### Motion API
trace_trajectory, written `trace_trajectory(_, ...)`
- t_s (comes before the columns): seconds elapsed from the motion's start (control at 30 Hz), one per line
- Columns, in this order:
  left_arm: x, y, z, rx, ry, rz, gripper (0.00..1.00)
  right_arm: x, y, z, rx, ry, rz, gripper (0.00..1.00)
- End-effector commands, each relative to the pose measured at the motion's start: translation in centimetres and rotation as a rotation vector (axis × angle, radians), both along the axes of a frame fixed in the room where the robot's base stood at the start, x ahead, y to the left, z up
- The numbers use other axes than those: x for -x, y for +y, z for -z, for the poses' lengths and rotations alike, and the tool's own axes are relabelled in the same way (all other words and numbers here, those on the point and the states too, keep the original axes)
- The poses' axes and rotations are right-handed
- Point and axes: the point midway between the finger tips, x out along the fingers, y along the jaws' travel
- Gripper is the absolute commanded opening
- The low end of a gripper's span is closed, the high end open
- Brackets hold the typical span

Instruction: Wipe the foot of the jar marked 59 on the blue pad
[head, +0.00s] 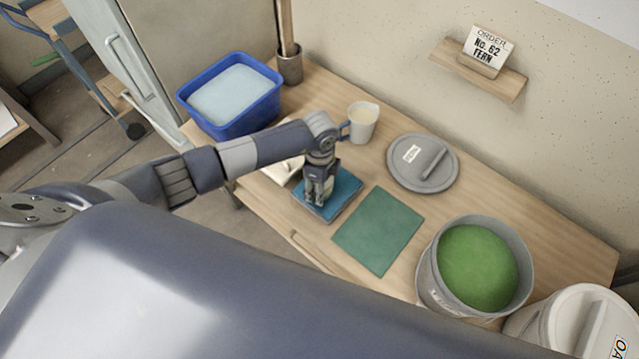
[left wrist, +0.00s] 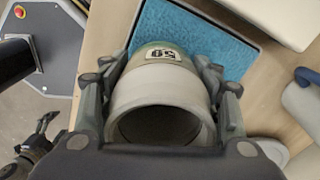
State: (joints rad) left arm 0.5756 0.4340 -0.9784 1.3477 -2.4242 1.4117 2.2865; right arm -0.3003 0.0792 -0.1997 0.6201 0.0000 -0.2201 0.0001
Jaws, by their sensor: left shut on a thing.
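My left gripper (head: 319,196) is shut on the jar marked 59 (left wrist: 160,88). In the left wrist view the jar sits between the two fingers, its open mouth towards the camera. It has a pale grey-white upper part, a greenish band and a white label reading 59. The blue pad (left wrist: 192,38) lies beyond the jar. In the head view the pad (head: 345,189) is under the gripper, which hides most of the jar. The jar's foot is hidden, so I cannot tell whether it touches the pad. A dark claw-like part, perhaps my right gripper (left wrist: 42,128), shows small at the left.
A green mat (head: 378,231) lies right of the pad. A grey lid (head: 437,181) and a cup (head: 363,125) stand behind. A blue tub (head: 230,122) is at the left. A bucket of green glaze (head: 430,282) and a lidded bucket (head: 541,327) are at the right.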

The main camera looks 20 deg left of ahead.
Motion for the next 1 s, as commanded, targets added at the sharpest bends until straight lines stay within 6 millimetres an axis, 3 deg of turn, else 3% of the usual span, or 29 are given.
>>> trace_trajectory(0.03,-0.1,0.0,-1.2,0.001,-0.002,0.000,0.23,0.0,0.1,-1.1,-0.001,0.000,0.000,0.77)
trace_trajectory(0.47,-0.1,0.0,-5.3,0.000,-0.001,-0.001,0.23,0.0,0.1,-4.9,-0.002,0.000,0.000,0.77)
trace_trajectory(1.0,-0.1,0.0,-5.4,0.000,-0.001,0.000,0.23,0.0,0.1,-4.9,-0.001,0.000,0.000,0.77)
